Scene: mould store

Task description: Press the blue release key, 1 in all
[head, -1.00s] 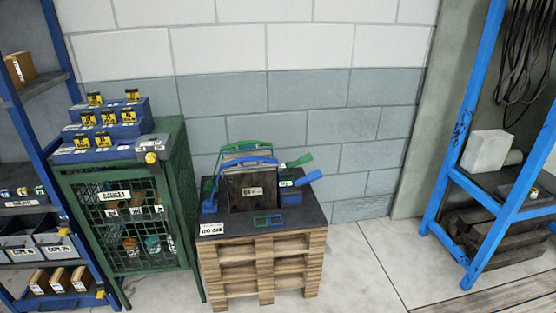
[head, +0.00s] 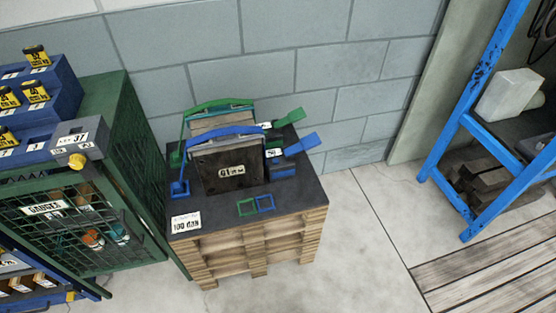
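A dark mould block (head: 225,175) with a white label stands on the dark top of a wooden pallet stack (head: 270,238). A blue strap (head: 222,132) arches over it, and a green strap (head: 222,103) arches over a paler block behind it. At the right end of the blue strap a flat blue paddle (head: 302,143) sticks up to the right from a blue base (head: 280,168). A similar green paddle (head: 290,117) is just behind it. I cannot tell for sure which blue part is the release key. Neither of my grippers is in view.
Green and blue square outlines (head: 256,205) and a weight label (head: 186,222) mark the stack's front. A green mesh cabinet (head: 130,150) with blue bins is close on the left. A blue rack (head: 450,130) stands right, beside a slatted wooden floor mat (head: 490,275). Floor between is free.

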